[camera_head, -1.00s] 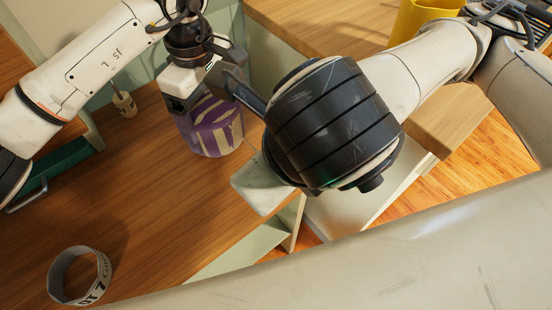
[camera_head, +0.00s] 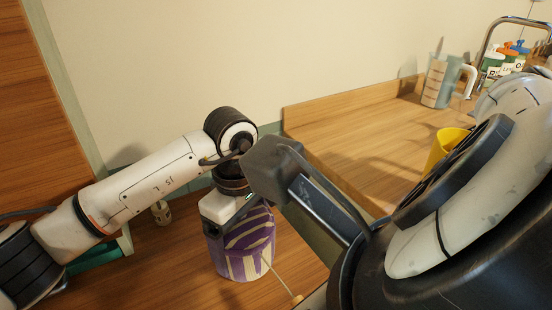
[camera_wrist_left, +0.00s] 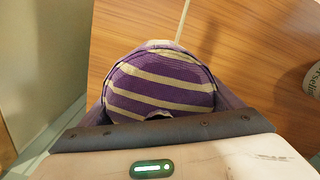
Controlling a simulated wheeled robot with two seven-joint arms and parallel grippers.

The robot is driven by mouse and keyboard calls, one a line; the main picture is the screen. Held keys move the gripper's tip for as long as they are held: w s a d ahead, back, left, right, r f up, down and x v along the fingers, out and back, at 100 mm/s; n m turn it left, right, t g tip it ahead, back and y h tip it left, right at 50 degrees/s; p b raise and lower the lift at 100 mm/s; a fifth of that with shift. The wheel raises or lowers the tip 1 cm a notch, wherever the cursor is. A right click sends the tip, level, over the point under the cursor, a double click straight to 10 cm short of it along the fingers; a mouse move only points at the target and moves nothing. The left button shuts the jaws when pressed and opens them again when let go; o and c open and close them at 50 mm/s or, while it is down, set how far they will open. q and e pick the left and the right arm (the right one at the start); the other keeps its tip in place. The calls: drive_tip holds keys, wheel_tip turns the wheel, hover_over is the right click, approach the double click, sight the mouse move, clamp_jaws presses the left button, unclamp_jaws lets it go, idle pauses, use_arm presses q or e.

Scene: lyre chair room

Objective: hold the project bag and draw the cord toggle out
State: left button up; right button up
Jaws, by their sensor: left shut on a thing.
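The project bag (camera_head: 243,255), purple with cream stripes, stands on the wooden surface. My left gripper (camera_head: 236,226) is shut on its upper part from above. In the left wrist view the bag (camera_wrist_left: 160,90) fills the middle below the palm. A thin pale cord runs from the bag's front right, with a small light toggle (camera_head: 297,299) at its end, near the lower picture edge. In the wrist view the cord leads up out of the picture. A dark part of my right gripper (camera_head: 275,168) shows in front of my left wrist; its fingertips cannot be made out.
A small spool-like thing (camera_head: 160,212) stands behind the left arm. At right, a raised wooden counter (camera_head: 345,130) holds a measuring jug (camera_head: 437,82), a yellow container (camera_head: 445,150) and several bottles.

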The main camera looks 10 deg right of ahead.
idle(0.4)
use_arm(q)
drive_tip(key=o, duration=1)
